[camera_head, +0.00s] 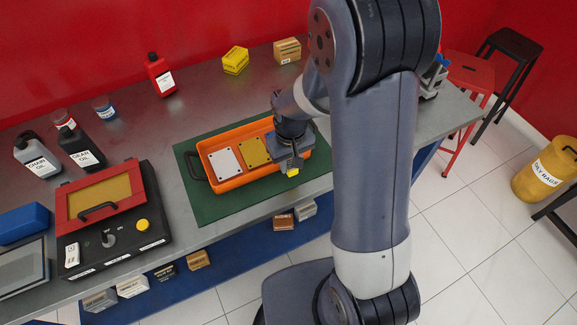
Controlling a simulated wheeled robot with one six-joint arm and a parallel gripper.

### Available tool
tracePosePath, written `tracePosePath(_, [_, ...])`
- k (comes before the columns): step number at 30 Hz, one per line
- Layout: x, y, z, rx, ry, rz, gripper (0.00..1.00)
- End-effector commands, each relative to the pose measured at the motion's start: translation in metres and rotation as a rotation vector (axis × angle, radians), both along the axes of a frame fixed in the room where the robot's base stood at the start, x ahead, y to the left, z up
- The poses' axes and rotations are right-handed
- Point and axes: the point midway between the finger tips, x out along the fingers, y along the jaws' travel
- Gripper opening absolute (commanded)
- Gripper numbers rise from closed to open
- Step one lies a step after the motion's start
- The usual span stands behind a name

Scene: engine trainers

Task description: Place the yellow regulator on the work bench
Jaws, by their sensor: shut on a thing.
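My gripper (290,164) points down over the right front part of the orange tray (236,183). It is shut on a small yellow thing, seemingly the yellow regulator (292,172), mostly hidden by the fingers. Whether the regulator touches the tray or hangs above it I cannot tell. The tray has a black handle at its left and holds a white plate (224,163) and a yellow plate (254,153). It lies on a green mat (225,211) on the grey work bench (190,108).
A red-lidded tester box (110,215), dark oil bottles (82,150) and jars stand on the left of the bench. A red bottle (160,75), a yellow box (236,60) and a brown box (287,50) stand at the back. Bare bench shows between them and the mat.

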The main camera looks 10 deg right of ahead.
Motion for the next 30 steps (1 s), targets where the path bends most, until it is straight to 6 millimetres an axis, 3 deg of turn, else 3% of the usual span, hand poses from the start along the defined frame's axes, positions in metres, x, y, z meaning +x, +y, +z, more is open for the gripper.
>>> tracePosePath(9, [0.0, 0.0, -0.035, 0.0, 0.001, -0.001, 0.0])
tracePosePath(21, [0.0, 0.0, -0.041, 0.0, -0.001, -0.001, 0.0])
tracePosePath(22, [0.0, 0.0, -0.04, 0.0, -0.001, -0.001, 0.28])
tracePosePath(30, [0.0, 0.0, -0.039, 0.0, 0.0, -0.001, 0.48])
